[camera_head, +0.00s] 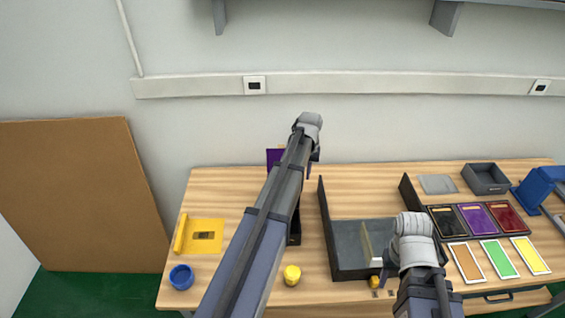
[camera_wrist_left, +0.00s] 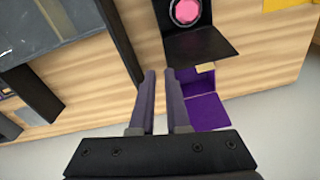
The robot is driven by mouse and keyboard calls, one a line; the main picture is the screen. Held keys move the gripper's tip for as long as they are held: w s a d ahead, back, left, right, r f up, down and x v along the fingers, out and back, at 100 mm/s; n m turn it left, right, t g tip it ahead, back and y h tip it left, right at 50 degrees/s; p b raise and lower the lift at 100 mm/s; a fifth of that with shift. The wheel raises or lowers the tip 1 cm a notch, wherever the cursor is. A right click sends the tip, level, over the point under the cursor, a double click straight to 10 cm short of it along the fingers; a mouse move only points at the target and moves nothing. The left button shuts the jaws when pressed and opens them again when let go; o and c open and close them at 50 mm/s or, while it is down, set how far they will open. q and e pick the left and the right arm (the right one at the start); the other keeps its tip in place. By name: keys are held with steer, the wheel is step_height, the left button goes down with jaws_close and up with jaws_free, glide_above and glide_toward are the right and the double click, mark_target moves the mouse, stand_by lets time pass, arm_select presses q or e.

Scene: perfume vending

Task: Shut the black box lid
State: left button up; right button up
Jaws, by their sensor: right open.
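The black box's lid (camera_wrist_left: 200,47) stands open in the left wrist view, folded out as a flat black panel. A round pink item (camera_wrist_left: 186,11) sits in the black box beside it. In the head view the box's dark edge (camera_head: 295,238) shows, and my left arm hides most of it. My left gripper (camera_wrist_left: 159,73) points toward the lid, with a narrow empty gap between its fingers. I cannot tell its height above the lid. My right gripper (camera_head: 386,274) is open, low over the grey tray (camera_head: 350,270), partly hidden by its own wrist.
An open purple box (camera_wrist_left: 205,110) lies next to the black lid. The tray has tall dark side walls (camera_head: 326,215). A yellow box (camera_head: 205,236), blue ring (camera_head: 181,277) and yellow cap (camera_head: 292,275) are at left and front. Colour cards (camera_head: 498,258) and a grey bin (camera_head: 486,179) are right.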

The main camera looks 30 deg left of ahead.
arm_select(q)
steer(key=w+a+r, duration=0.1)
steer(key=a, duration=0.2)
steer(key=w+a+r+n+p, duration=0.1)
steer(key=a, duration=0.3)
steer(key=w+a+r+n+p, duration=0.1)
steer(key=a, duration=0.2)
steer(key=shift+w+a+r, duration=0.1)
steer(key=shift+w+a, duration=0.05)
steer(key=shift+w, duration=0.1)
jaws_close()
steer(key=shift+a, duration=0.35)
arm_select(e)
step_height(320, 180, up, 3)
arm_select(q)
steer(key=shift+f, duration=0.2)
arm_select(e)
steer(key=shift+f, duration=0.1)
arm_select(q)
step_height(320, 180, down, 10)
steer(key=b, duration=1.1)
steer(key=s+p, duration=0.1)
steer(key=s+d+r, duration=0.1)
steer(key=shift+s+d+r+p, duration=0.2)
steer(key=shift+s+d+p, duration=0.1)
steer(key=shift+p, duration=0.1)
arm_select(e)
step_height(320, 180, down, 9)
